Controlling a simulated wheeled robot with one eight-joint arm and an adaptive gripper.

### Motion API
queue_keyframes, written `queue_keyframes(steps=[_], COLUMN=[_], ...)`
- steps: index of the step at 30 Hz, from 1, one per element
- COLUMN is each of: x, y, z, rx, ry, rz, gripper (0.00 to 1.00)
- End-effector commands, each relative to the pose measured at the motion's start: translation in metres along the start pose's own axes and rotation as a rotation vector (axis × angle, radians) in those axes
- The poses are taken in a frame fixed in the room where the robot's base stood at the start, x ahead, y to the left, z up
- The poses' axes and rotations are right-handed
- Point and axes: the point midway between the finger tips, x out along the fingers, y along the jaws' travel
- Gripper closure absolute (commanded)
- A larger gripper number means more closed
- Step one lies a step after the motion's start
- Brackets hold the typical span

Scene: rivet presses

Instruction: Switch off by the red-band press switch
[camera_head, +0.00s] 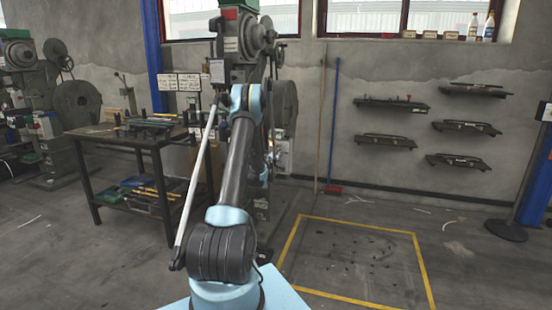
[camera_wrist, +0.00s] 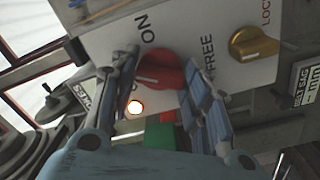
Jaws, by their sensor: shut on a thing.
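In the wrist view a red rotary switch (camera_wrist: 162,72) sits on a pale panel (camera_wrist: 195,30) marked ON and FREE, with other lettering partly covered. My gripper (camera_wrist: 160,85) has one finger on each side of the red knob and is shut on it. A small lamp (camera_wrist: 135,107) glows white-orange beside the left finger. The knob's exact pointing direction is hard to read. In the head view my arm reaches to a grey-green press (camera_head: 245,45) at the wall; my gripper and the switch are hidden there behind the arm.
A brass knob (camera_wrist: 254,42) stands right of the red switch, near LOCK lettering. In the head view a dark work table (camera_head: 120,138) stands left of my arm, and another press (camera_head: 20,55) is at far left.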

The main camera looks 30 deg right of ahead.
Motion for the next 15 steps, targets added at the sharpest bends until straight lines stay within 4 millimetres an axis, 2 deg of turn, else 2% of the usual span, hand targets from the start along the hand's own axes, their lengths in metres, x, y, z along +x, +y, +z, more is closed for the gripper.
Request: queue_keyframes(steps=[15], x=[-0.0003], y=[-0.0039], z=[-0.0055], rx=[-0.421], ry=[0.010], rz=[-0.004], gripper=[0.81])
